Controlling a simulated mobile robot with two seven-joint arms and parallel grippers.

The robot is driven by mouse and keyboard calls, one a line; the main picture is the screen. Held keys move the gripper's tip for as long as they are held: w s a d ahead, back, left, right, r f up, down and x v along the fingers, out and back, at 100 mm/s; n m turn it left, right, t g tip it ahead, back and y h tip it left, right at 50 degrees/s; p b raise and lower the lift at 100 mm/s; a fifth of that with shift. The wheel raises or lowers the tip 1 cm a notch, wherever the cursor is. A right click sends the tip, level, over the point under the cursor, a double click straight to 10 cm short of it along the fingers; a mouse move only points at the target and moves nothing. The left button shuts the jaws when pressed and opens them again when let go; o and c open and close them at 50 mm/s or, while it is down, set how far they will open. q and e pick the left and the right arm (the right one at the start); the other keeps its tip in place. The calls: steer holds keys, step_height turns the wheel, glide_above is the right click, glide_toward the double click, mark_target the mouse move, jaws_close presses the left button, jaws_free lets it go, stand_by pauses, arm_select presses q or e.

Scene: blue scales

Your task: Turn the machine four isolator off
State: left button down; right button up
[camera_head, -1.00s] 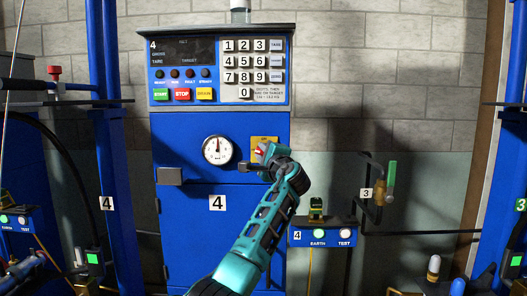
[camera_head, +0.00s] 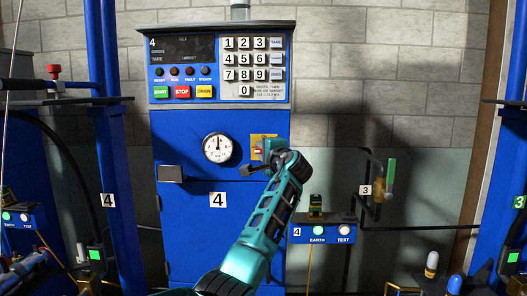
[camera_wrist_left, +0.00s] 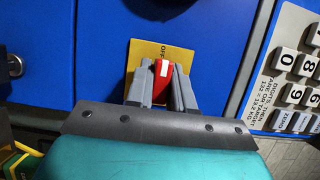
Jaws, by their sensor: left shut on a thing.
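In the head view the yellow plate (camera_head: 257,138) shows behind my left gripper (camera_head: 260,152). In the left wrist view my left gripper (camera_wrist_left: 161,92) is shut on the red handle, one grey finger on each side. The handle's visible end lies by the letters OFF on the plate. In the head view the handle looks about level. My right gripper is not in view.
The machine (camera_head: 230,250) bears a number 4, a round gauge (camera_head: 217,148) and a keypad (camera_head: 253,66) above. A grey latch (camera_head: 171,174) sits left of the plate. An earth/test box (camera_head: 322,233) stands at the lower right, with a green-handled lever (camera_head: 390,172) beyond it.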

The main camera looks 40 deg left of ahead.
arm_select(q)
steer(key=c, duration=1.1)
jaws_free()
steer(key=v, duration=1.3)
